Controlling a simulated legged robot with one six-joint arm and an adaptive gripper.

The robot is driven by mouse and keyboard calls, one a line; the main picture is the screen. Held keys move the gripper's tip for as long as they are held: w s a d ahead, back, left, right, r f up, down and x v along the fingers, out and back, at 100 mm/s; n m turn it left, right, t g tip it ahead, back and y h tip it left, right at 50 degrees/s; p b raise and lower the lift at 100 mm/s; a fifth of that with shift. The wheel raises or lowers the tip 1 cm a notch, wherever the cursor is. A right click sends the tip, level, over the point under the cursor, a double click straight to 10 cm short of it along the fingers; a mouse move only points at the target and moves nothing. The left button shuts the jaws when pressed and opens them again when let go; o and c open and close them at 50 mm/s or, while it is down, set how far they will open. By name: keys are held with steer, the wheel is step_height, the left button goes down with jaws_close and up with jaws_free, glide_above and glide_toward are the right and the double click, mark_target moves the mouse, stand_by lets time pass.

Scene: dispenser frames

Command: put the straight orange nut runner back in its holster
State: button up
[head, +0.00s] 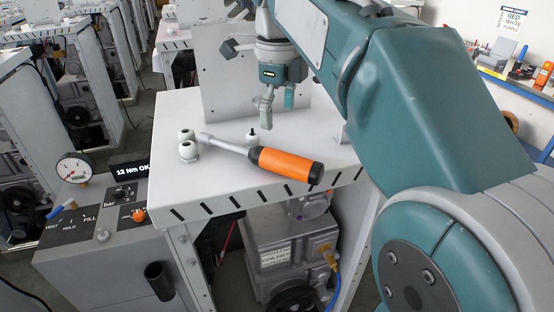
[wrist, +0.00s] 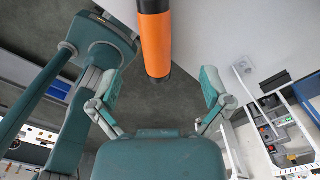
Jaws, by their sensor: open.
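The straight orange nut runner (head: 287,165) lies on the white worktop, its orange handle at the front right and its grey shaft pointing left between small pale round parts. Its orange and black handle also shows at the top middle of the wrist view (wrist: 155,42). My gripper (head: 278,100) is above the worktop, behind the handle in the head view. In the wrist view the spread fingers (wrist: 158,78) stand either side of the handle's line, apart from it and empty. A dark open tube (head: 159,280) on the grey console's front looks like the holster.
The worktop (head: 225,196) has a slotted front edge and an upright panel (head: 220,85) behind. Pale round parts (head: 187,150) stand by the shaft. The console at left carries a gauge (head: 74,168), a display and an orange knob (head: 138,215). Machinery sits under the worktop.

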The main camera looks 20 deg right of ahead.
mark_target(278, 153)
steer(key=f, duration=0.9)
steer(key=shift+s+a+f, duration=0.15)
steer(key=shift+s+f, duration=0.1)
steer(key=shift+s, duration=0.05)
jaws_close()
